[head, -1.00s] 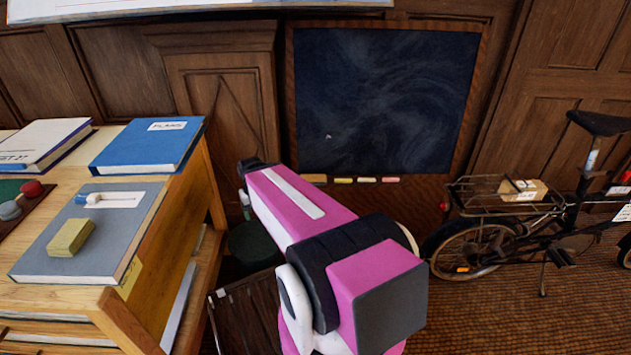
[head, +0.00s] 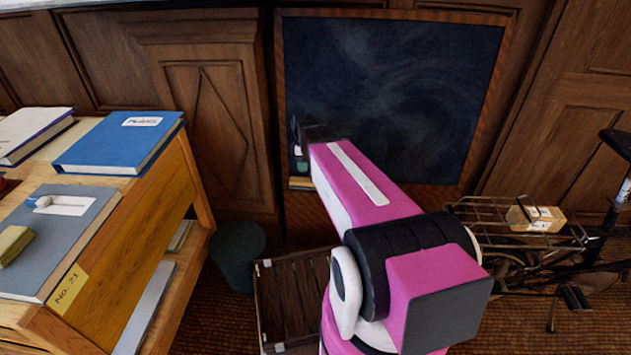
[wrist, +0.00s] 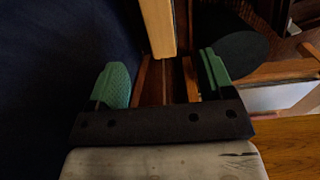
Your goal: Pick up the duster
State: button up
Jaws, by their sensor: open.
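The duster (head: 301,183), a small block with a tan wooden top, lies on the ledge at the chalkboard's lower left. In the head view it sits just below my gripper (head: 301,165), which partly hides the ledge. In the wrist view the duster (wrist: 158,28) is a pale wooden bar at the top of the picture. My gripper (wrist: 165,80) has its two green fingers spread wide, with nothing between the tips. The duster is ahead of the gap between them, apart from both fingers.
The chalkboard (head: 390,100) stands close beside my gripper. A dark green bin (head: 237,255) and a wooden crate (head: 290,290) are on the floor below. A bookcase with books (head: 120,140) stands left; a bicycle (head: 560,250) stands right.

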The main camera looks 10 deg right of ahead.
aim_at(304, 180)
jog(key=f, duration=1)
jog(key=shift+w+f, duration=0.2)
jog(key=shift+f, duration=0.1)
jog(key=c, duration=0.9)
jog(key=shift+c, duration=0.2)
jog(key=shift+r, duration=0.1)
jog(key=shift+r, duration=0.5)
jog(key=r, duration=0.1)
jog(key=a+r, duration=0.1)
jog(key=r, duration=0.1)
jog(key=shift+s+r, duration=0.2)
jog(key=shift+r, duration=0.1)
jog(key=s+a+r, duration=0.2)
jog(key=a+r, duration=0.4)
jog(key=a, duration=0.4)
jog(key=shift+s+a+r, duration=0.15)
jog(key=shift+a, duration=0.1)
